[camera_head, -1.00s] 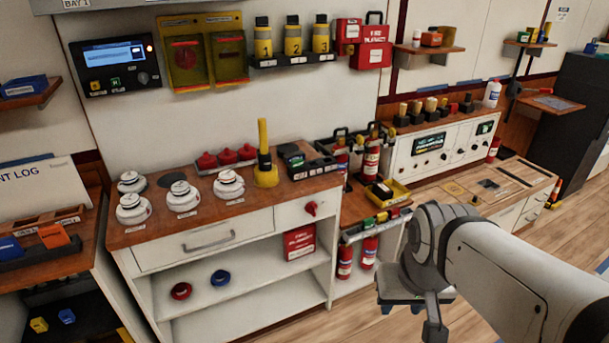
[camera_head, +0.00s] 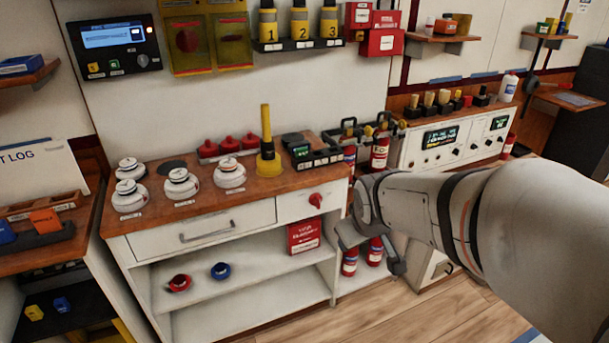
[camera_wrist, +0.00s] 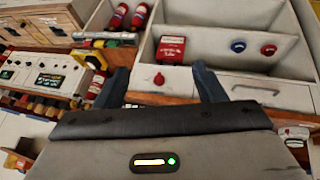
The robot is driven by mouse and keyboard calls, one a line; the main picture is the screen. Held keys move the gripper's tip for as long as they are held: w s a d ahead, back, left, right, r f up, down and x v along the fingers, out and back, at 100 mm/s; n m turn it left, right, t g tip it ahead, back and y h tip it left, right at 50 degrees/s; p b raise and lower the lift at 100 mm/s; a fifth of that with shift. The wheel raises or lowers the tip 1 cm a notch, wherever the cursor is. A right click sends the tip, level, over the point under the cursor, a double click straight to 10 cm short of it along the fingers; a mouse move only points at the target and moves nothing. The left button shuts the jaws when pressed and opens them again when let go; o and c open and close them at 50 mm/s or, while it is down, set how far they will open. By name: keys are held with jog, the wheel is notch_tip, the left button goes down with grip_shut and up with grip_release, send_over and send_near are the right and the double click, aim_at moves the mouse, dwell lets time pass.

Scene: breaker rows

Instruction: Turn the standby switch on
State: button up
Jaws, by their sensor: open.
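A red rotary knob (camera_head: 316,200) sits on the right front panel of the white cabinet (camera_head: 128,247), under the wooden top. I cannot read a label that marks it as the standby switch. In the wrist view the red knob (camera_wrist: 159,79) shows upside down, between my two fingers but beyond them. My gripper (camera_head: 370,247) is open and empty, in front of the cabinet, to the right of the knob and lower in the picture. It also shows in the wrist view (camera_wrist: 161,82), fingers apart and not touching the knob.
A drawer handle (camera_head: 207,232) is left of the knob. A red box (camera_head: 303,236) stands on the shelf below. Red extinguishers (camera_head: 374,252) are behind my gripper. A wall panel with a blue screen (camera_head: 113,46) hangs above. Floor in front of the cabinet is clear.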

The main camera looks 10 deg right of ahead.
jog(key=w+d+f+n+t+y+b, duration=0.1)
jog(key=w+f+n+t+b, duration=0.25)
jog(key=w+f, duration=0.45)
jog(key=w+d+f+n+t+b, duration=0.1)
jog(key=w+f+n+t+b, duration=0.3)
jog(key=w, duration=0.8)
jog(key=n+t+y+b, duration=0.45)
jog(key=n+b, duration=0.35)
jog(key=n, duration=0.2)
send_near(320, 204)
jog(key=w+g, duration=0.1)
jog(key=shift+y, duration=0.45)
jog(key=x, duration=0.8)
jog(key=shift+w+r, duration=0.1)
jog(key=shift+r, duration=0.15)
